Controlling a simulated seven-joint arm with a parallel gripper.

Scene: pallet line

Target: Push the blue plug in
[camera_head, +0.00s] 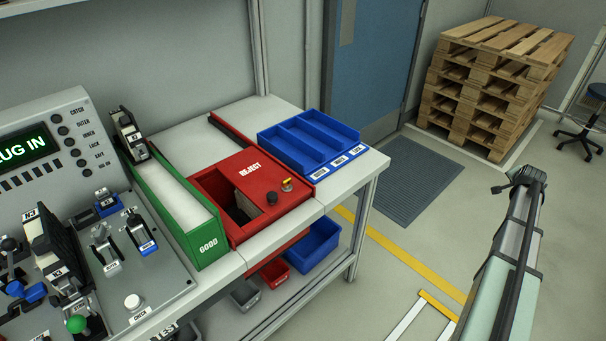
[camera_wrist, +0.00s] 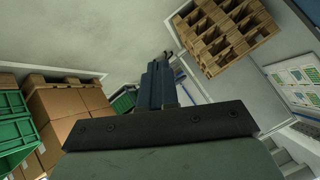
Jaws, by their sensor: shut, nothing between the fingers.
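My gripper (camera_wrist: 165,68) is shut and empty in the wrist view, pointing out over open floor. In the head view, my arm stands at the right, well away from the test panel (camera_head: 165,290) at the left. Small blue parts sit on that panel: one at its left (camera_head: 36,292), one below a lever latch (camera_head: 148,247), and one by a black knob (camera_head: 108,206). I cannot tell which is the blue plug or how deep it sits. The panel's green display (camera_head: 22,150) shows "UG IN", cut off at the left.
A green bin (camera_head: 208,243) marked GOOD, a red REJECT box (camera_head: 290,199) and a blue divided tray (camera_head: 345,140) stand on the bench right of the panel. A dark upright fixture (camera_head: 62,262) partly hides the panel's left. Stacked pallets (camera_head: 490,90) stand far back.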

